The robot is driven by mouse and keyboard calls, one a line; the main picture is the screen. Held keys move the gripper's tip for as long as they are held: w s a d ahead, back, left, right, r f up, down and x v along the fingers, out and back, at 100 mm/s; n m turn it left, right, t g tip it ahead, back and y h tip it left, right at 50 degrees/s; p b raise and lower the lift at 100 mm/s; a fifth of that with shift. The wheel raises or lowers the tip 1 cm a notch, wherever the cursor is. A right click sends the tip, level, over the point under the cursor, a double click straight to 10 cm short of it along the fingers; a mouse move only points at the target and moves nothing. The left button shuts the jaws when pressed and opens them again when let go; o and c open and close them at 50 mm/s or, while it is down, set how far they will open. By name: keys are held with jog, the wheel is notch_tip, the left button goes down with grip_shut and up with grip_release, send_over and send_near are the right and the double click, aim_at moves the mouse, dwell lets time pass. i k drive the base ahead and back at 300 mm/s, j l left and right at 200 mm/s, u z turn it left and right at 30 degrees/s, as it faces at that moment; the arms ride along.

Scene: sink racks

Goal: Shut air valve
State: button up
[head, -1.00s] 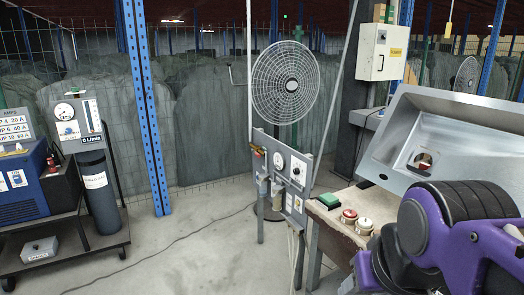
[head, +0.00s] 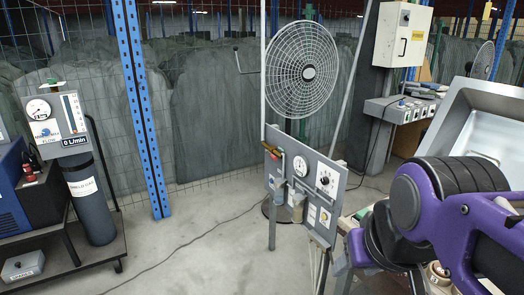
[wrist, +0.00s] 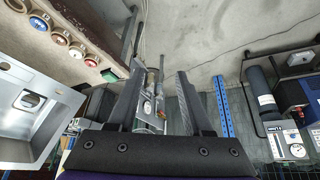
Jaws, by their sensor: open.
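A grey panel (head: 327,210) stands upright on legs near the centre of the head view. It carries a round gauge (head: 300,166) and a black-knobbed dial (head: 325,180). A small red and brass valve (head: 272,151) sits at its upper left edge; it looks like the air valve, but its handle position is too small to tell. In the wrist view, my gripper (wrist: 159,72) is open and empty, its two dark fingers apart. The panel (wrist: 150,106) shows between the fingers, some way beyond them. My gripper is not visible in the head view.
A sink basin (head: 480,125) and bench lie at the right, beside my arm. A large fan (head: 300,70) stands behind the panel. A gas cylinder (head: 90,198) on a cart is at the left. The floor (head: 195,245) between cart and panel is clear, with a cable.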

aim_at(273, 156)
jog(key=i+j, duration=0.25)
jog(key=i, duration=0.15)
jog(key=i+j, duration=0.25)
jog(key=i, duration=0.1)
